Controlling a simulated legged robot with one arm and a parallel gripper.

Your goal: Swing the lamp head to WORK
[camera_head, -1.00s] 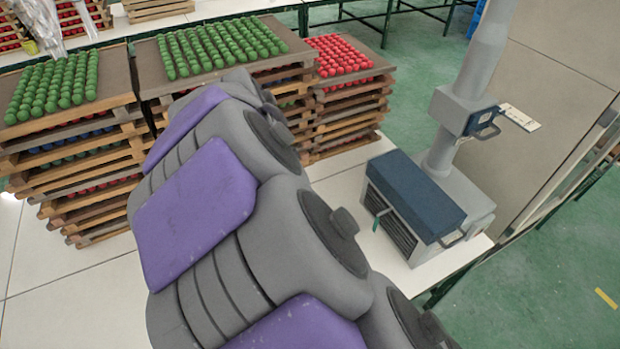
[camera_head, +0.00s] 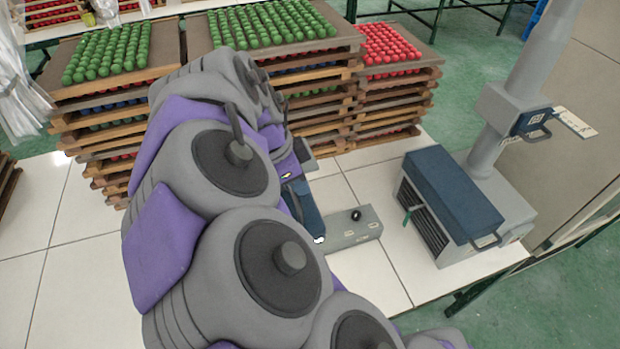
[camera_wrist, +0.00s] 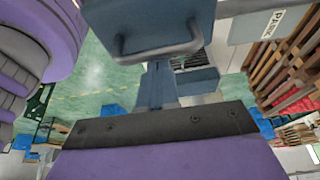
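A blue block with a grey bar handle (camera_wrist: 155,42), which I take for the lamp head, fills the top of the wrist view. A grey bar marked PARK (camera_wrist: 262,24) lies right beside it. In the head view, a blue part (camera_head: 303,207) at the end of my arm lies beside a low grey box (camera_head: 352,230) with a black knob and small pale labels. My gripper (camera_head: 290,162) is mostly hidden behind my arm in the head view, close to that blue part. Its fingers cannot be made out clearly, and I see no clear grip on the handle.
A grey machine with a blue hood (camera_head: 455,195) and a thick post stands to the right; a bracket with a handle (camera_head: 530,122) is on the post. Stacked wooden trays of green balls (camera_head: 110,55) and red balls (camera_head: 390,45) stand behind. White table is bare front left.

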